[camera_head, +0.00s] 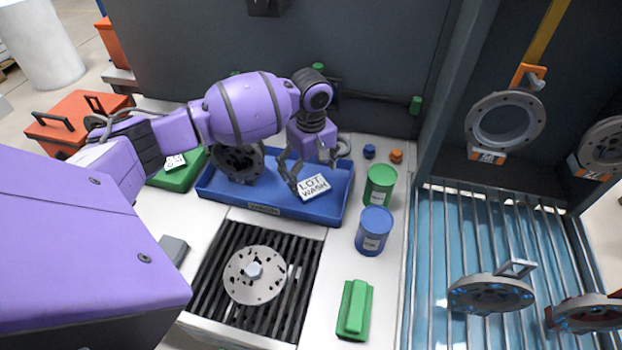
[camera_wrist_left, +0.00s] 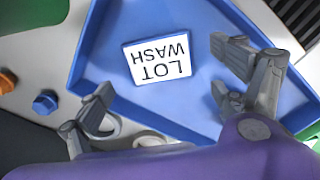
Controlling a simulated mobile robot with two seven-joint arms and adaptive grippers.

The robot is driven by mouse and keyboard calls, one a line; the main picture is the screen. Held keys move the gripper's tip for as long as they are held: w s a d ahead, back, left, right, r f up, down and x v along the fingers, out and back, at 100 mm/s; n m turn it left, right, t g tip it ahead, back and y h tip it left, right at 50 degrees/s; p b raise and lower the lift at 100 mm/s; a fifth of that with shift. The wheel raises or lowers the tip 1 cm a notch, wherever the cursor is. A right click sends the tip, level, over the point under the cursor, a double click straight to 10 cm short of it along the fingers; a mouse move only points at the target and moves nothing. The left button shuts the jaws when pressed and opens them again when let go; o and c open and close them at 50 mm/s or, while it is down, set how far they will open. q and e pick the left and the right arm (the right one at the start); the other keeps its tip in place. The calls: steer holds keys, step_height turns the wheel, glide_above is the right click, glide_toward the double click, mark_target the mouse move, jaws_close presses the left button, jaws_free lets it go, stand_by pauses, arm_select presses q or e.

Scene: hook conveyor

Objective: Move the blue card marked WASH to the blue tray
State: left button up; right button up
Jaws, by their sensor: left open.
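The card (camera_head: 313,187), white-faced with a blue edge and printed LOT WASH, lies in the right part of the blue tray (camera_head: 262,210). In the left wrist view the card (camera_wrist_left: 157,62) shows flat against the blue tray floor (camera_wrist_left: 115,20), clear of the tray walls. My left gripper (camera_head: 309,168) is open just above and behind the card, its fingers apart with nothing held between them. In the left wrist view the card sits ahead of and between the fingertips (camera_wrist_left: 160,80). My right gripper is not in view.
A dark perforated disc (camera_head: 238,163) sits in the tray's left part. A green tray (camera_head: 180,178) is to the left. Green (camera_head: 379,186) and blue (camera_head: 373,231) cans stand right of the tray. A grate (camera_head: 215,290) with a metal disc (camera_head: 255,284) is in front.

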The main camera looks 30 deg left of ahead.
mark_target(311, 186)
arm_select(q)
step_height(311, 186, up, 4)
steer(key=shift+r, duration=0.15)
stand_by(0.6)
